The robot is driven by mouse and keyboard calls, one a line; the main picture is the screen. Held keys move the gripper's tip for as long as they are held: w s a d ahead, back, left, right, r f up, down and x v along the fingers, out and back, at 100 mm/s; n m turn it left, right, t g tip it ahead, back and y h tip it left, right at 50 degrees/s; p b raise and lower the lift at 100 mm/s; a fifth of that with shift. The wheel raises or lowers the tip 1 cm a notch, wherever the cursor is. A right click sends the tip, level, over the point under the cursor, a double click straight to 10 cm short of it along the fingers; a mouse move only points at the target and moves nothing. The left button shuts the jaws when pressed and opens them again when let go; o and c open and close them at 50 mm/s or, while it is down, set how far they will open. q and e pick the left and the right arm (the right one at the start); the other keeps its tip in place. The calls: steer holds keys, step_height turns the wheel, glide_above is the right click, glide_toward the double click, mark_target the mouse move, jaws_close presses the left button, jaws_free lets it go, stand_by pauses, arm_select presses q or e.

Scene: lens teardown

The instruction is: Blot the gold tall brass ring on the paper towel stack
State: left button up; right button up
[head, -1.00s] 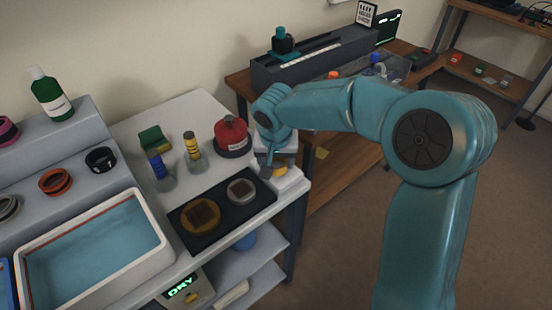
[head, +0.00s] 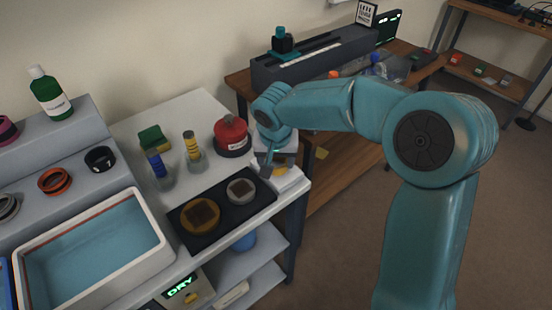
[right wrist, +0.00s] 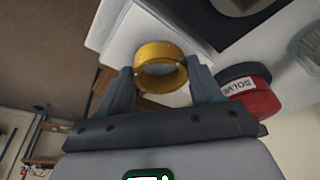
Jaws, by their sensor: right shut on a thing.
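The gold tall brass ring (right wrist: 160,49) is between the two fingers of my right gripper (right wrist: 163,80) in the right wrist view. The gripper is shut on it, and the ring's open bore faces the camera. The white paper towel stack (right wrist: 124,32) lies just beyond the ring; I cannot tell whether they touch. In the head view my right gripper (head: 269,168) is over the stack (head: 290,184) at the table's right corner, and the ring is hidden there. My left gripper is not in view.
A red solvent can (head: 232,138) stands close beside the gripper, and also shows in the right wrist view (right wrist: 252,90). A black mat (head: 218,220) with two round pieces lies in front. Blue and yellow brushes, a green sponge (head: 153,138) and a water tray (head: 150,256) are further left.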

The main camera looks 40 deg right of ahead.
stand_by(0.4)
step_height(320, 180, up, 6)
steer(key=p, duration=0.4)
stand_by(0.7)
